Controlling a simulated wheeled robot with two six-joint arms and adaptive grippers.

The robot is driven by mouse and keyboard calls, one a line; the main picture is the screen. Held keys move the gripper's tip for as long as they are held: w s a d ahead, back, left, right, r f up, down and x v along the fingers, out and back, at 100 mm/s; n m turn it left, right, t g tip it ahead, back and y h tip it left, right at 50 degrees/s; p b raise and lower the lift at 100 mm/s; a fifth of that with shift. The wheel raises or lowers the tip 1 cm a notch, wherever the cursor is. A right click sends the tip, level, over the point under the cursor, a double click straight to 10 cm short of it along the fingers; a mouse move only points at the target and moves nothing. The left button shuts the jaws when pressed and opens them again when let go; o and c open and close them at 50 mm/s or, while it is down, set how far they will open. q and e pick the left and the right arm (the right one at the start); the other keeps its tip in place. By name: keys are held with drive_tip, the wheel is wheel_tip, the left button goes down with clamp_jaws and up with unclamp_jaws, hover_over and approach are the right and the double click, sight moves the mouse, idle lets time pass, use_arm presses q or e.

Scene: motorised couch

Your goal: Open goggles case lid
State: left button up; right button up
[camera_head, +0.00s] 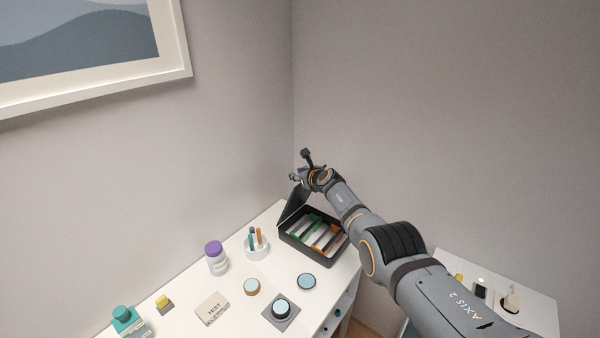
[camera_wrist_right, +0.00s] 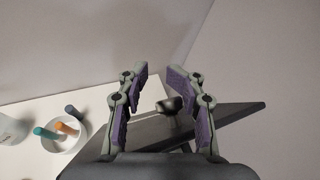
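The goggles case (camera_head: 330,257) is a dark box at the back corner of the white table, with coloured strips inside. Its dark lid (camera_head: 293,203) stands raised at the left rear side of the box, so the inside shows. My right gripper (camera_head: 302,176) is above the lid's upper edge. In the right wrist view the fingers (camera_wrist_right: 154,84) are spread apart with purple pads. The dark lid panel (camera_wrist_right: 235,114) lies below and to the right of them, and a small dark piece (camera_wrist_right: 172,104) shows between the fingers. I cannot tell whether they touch. My left gripper is out of view.
A white cup with pens (camera_head: 257,246), a purple-capped jar (camera_head: 216,258), several round discs and a teal-capped bottle (camera_head: 127,320) stand on the white table (camera_head: 183,287). A second white surface (camera_head: 535,305) is at the right. Walls close in behind the case.

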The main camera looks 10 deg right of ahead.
drive_tip(key=shift+o, duration=1.1)
drive_tip(key=shift+a+f, duration=0.2)
drive_tip(key=shift+f, duration=0.2)
drive_tip(key=shift+w+d+r, duration=0.1)
drive_tip(key=shift+d+r, duration=0.05)
drive_tip(key=shift+d, duration=0.1)
drive_tip(key=shift+s+d+r, duration=0.2)
drive_tip(key=shift+s+r, duration=0.05)
drive_tip(key=shift+s, duration=0.35)
drive_tip(key=s+d, duration=0.3)
drive_tip(key=s, duration=1)
drive_tip(key=shift+r, duration=0.35)
drive_tip(key=shift+s, duration=0.1)
drive_tip(key=shift+c, duration=0.2)
